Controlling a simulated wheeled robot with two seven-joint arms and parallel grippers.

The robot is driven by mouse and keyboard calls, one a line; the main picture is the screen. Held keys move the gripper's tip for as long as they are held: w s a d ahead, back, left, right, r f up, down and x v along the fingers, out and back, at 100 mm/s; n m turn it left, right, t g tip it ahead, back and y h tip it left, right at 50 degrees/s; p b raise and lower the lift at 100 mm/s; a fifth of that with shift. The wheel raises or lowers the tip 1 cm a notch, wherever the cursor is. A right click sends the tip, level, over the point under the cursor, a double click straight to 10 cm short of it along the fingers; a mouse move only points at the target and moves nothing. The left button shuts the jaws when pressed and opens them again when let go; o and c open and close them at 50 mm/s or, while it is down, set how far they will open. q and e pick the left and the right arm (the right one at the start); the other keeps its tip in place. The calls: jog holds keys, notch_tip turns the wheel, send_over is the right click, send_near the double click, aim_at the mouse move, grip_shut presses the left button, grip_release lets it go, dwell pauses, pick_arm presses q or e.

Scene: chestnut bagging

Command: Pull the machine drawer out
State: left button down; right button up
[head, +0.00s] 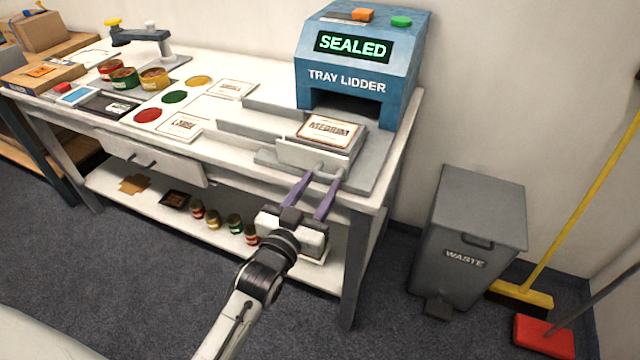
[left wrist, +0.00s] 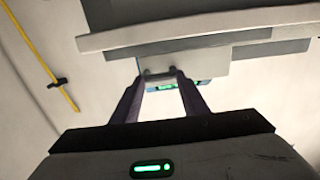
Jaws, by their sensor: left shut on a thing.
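The blue tray lidder (head: 355,75) stands at the back right of the bench, its display reading SEALED. Its drawer (head: 305,155) sticks out in front of the dark opening, with a tray labelled MEDIUM (head: 330,131) in it. My left gripper (head: 322,178) is at the drawer's front, its purple fingers shut on the grey handle (head: 328,173). In the left wrist view the handle (left wrist: 158,75) lies between the fingertips, under the drawer front (left wrist: 200,73). My right gripper is not in view.
The white bench (head: 240,162) holds cans, coloured discs and cards at left. A grey waste bin (head: 470,235), broom (head: 520,296) and red dustpan (head: 545,337) stand at right. Carpet in front is clear.

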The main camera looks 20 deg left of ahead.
pick_arm(q)
jog(key=c, duration=1.3)
grip_release()
jog(key=shift+a, duration=0.3)
jog(key=shift+o, duration=1)
jog(key=shift+d, duration=0.15)
jog(key=s, duration=1)
jog(key=shift+s, duration=0.1)
jog(key=s+d+f+g+h, duration=0.1)
jog(key=s+f+g, duration=0.3)
jog(key=s+f, duration=0.4)
jog(key=s+d+f+m+g, duration=0.1)
jog(key=s+d+f+g, duration=0.1)
jog(key=s+f+g, duration=0.3)
jog(key=s+f, duration=0.4)
jog(key=f, duration=0.5)
jog(key=shift+d+f+m+g+h, duration=0.2)
jog(key=shift+f+m+g+h, duration=0.1)
jog(key=shift+f+h, duration=0.1)
